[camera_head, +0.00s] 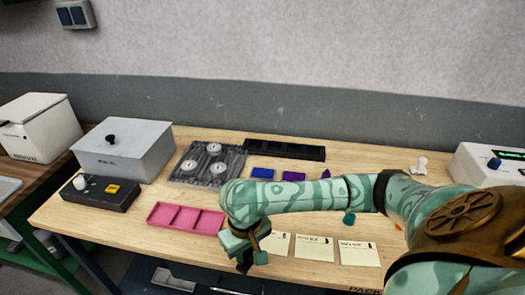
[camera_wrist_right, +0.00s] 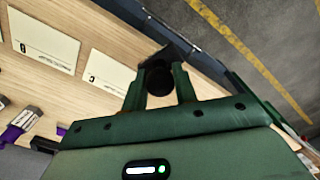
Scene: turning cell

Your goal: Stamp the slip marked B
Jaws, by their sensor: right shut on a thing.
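Three cream slips lie in a row near the front edge of the table: a left one (camera_head: 279,245), a middle one (camera_head: 314,248) and a right one (camera_head: 359,254). In the right wrist view the slip marked B (camera_wrist_right: 44,39) lies at the upper left, beside a slip that seems marked C (camera_wrist_right: 108,74). My right gripper (camera_head: 244,260) is left of the row, near the table's front edge. It is shut on a dark stamp-like thing with a round black knob (camera_wrist_right: 158,78). Its underside is hidden. My left gripper is not in view.
A blue pad (camera_head: 264,174) and a purple pad (camera_head: 293,178) lie behind my right arm. A pink tray (camera_head: 186,218) is left of the gripper.

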